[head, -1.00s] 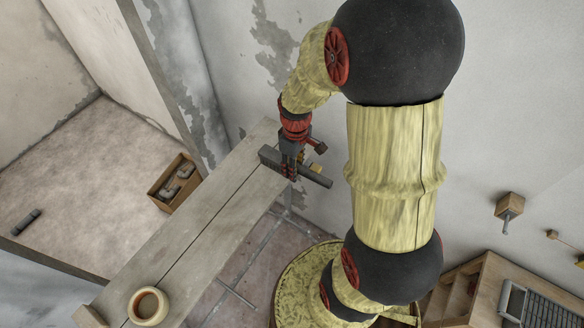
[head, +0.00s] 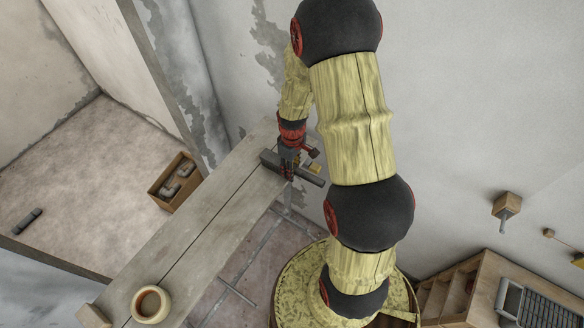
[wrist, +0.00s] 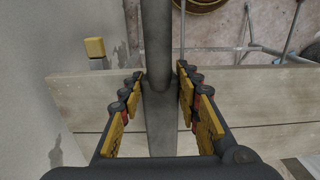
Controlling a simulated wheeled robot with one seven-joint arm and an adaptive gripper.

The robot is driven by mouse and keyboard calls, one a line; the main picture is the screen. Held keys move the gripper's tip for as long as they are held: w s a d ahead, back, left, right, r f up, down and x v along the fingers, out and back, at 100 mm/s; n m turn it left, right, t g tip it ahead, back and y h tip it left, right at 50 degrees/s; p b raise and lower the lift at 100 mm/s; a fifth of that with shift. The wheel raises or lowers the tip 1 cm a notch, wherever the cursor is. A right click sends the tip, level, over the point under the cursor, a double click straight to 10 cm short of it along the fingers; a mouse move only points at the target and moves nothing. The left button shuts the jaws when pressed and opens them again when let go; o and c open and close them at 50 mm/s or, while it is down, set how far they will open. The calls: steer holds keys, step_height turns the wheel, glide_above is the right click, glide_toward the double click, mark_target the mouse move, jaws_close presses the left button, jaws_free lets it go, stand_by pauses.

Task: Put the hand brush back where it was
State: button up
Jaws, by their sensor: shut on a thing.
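The dark grey hand brush (head: 311,178) is at the far end of the long plank, close to the wall, with its handle pointing right. My gripper (head: 289,172) is shut on it. In the wrist view the brush's grey round handle (wrist: 158,60) runs up the picture between the two yellow-padded fingers of my gripper (wrist: 160,92). The brush lies across the plank's outline there. I cannot tell whether it touches the plank or hangs just above it. The brush's head is partly hidden by my gripper.
The plank (head: 205,205) carries a cream pot (head: 151,305) at its near end. A wooden box (head: 165,190) with grey things stands on the floor at left, with a dark cylinder (head: 27,221) farther left. A wooden unit (head: 490,290) stands at lower right. The plank's middle is clear.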

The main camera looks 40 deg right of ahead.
steer(key=o, duration=0.8)
steer(key=shift+f, duration=0.2)
steer(key=o, duration=0.4)
steer(key=shift+o, duration=0.2)
steer(key=shift+r, duration=0.1)
step_height(320, 180, up, 12)
steer(key=b, duration=0.1)
steer(key=s+a+r+m+t, duration=0.1)
steer(key=s+a+r, duration=0.1)
steer(key=a+r, duration=0.4)
steer(key=s+a+r+m+t, duration=0.1)
steer(key=s+a+r+t, duration=0.15)
steer(key=r, duration=0.65)
steer(key=s+a+r+m+t, duration=0.2)
steer(key=s+a+r, duration=0.5)
steer(key=s, duration=0.3)
steer(key=shift+a+r, duration=0.35)
steer(key=shift+a, duration=0.05)
